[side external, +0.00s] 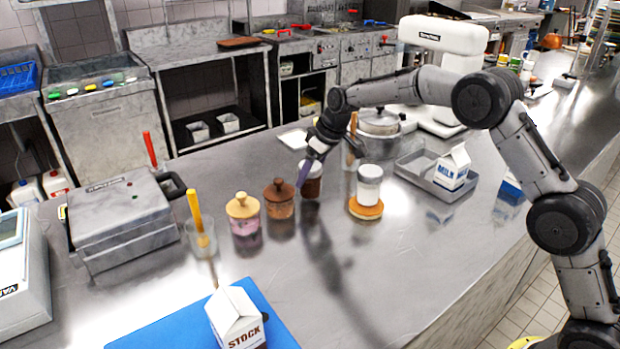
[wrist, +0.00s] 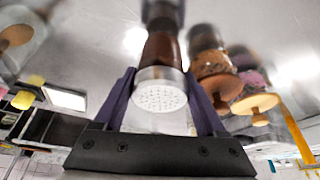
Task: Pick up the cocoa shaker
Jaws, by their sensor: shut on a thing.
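The cocoa shaker (side external: 313,184) has dark brown contents and a pale metal top in the side view. In the wrist view, the shaker (wrist: 160,96) shows its round, perforated silver lid facing the camera, with brown below it. My gripper (side external: 310,172) has purple fingers, one on each side of the shaker, and is shut on it. The fingers of my gripper (wrist: 163,102) also flank it in the wrist view. The shaker looks upright. I cannot tell clearly whether its base touches the steel counter.
Left of the shaker stand a brown-lidded jar (side external: 279,201) and a tan-lidded jar (side external: 243,213). A milk carton (side external: 453,168) is in a grey tray (side external: 411,172). A pot (side external: 380,122) stands behind.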

